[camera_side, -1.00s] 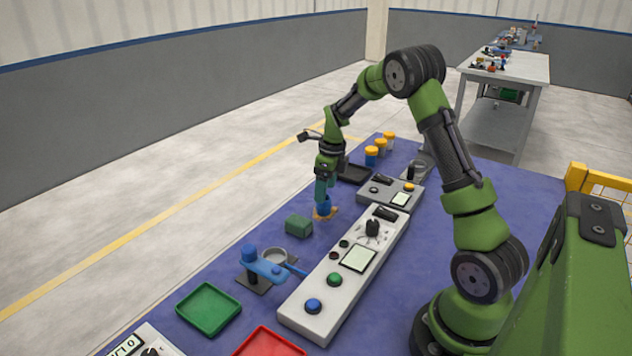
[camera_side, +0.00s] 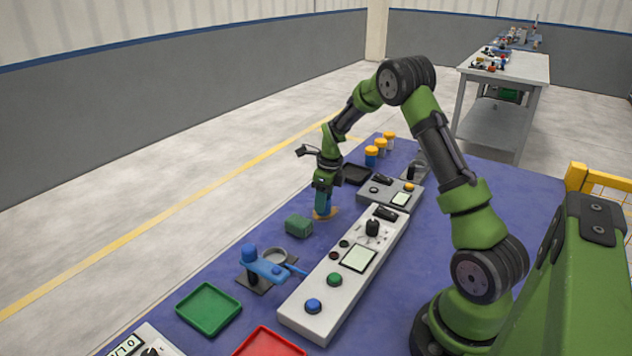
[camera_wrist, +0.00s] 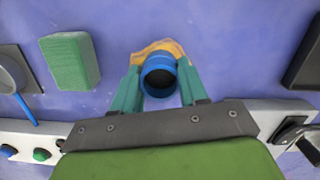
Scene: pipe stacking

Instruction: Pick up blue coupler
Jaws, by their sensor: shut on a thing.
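The blue coupler (camera_wrist: 158,76) is a short round blue ring with a dark hollow middle, seen from above in the wrist view. My gripper (camera_wrist: 159,88) has its two teal fingers shut on the coupler, one at each side. An orange-tan piece (camera_wrist: 160,47) lies right behind the coupler at its base. In the side view my gripper (camera_side: 323,207) points down to the table, and its fingers hide most of the coupler. I cannot tell whether the coupler touches the orange-tan piece or the table.
A green block (camera_side: 299,225) stands close by. A blue clamp-like tool (camera_side: 265,268), a green tray (camera_side: 209,308) and a red tray (camera_side: 268,342) lie nearer the camera. A long grey control panel (camera_side: 345,275) runs beside the gripper. Yellow-capped jars (camera_side: 371,156) stand behind.

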